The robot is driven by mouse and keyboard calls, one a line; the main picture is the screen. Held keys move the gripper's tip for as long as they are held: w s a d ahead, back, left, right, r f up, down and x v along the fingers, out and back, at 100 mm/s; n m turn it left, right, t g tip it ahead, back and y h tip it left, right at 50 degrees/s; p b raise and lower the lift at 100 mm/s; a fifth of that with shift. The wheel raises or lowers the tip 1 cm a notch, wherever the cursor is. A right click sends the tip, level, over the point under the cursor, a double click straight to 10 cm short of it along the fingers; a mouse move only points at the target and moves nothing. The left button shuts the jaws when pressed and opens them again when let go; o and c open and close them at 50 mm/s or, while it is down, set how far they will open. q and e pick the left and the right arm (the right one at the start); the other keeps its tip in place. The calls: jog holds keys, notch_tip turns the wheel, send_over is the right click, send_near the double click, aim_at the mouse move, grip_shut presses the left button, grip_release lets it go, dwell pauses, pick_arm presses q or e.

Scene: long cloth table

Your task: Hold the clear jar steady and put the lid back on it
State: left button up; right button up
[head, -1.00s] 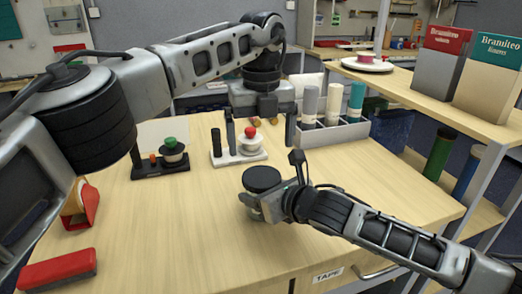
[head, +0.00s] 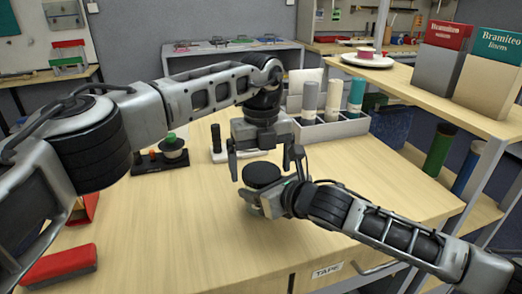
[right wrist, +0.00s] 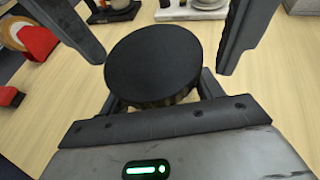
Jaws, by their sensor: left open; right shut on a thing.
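The black round lid (head: 262,175) sits on top of the clear jar, and its top fills the middle of the right wrist view (right wrist: 153,62). Little of the jar (right wrist: 160,102) shows; a strip below the lid is visible between my right fingers. My right gripper (head: 264,205) is shut on the jar at the front middle of the table. My left gripper (head: 260,163) is open and points down from above, with one finger on either side of the lid. Its fingers also show in the right wrist view (right wrist: 158,40). I cannot tell whether they touch the lid.
A dark stand with a green-topped knob (head: 172,150) is behind at the left. A grey rack (head: 345,128) with rolls stands at the back. A red block (head: 58,266) lies at the near left. A shelf with boxes (head: 440,65) is at the right. The table's left middle is clear.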

pick_arm(q)
jog(key=shift+f, duration=0.2)
jog(key=c, duration=1)
jog(key=o, duration=1.1)
jog(key=shift+c, duration=0.2)
jog(key=shift+r, duration=2.3)
jog(key=shift+c, duration=0.3)
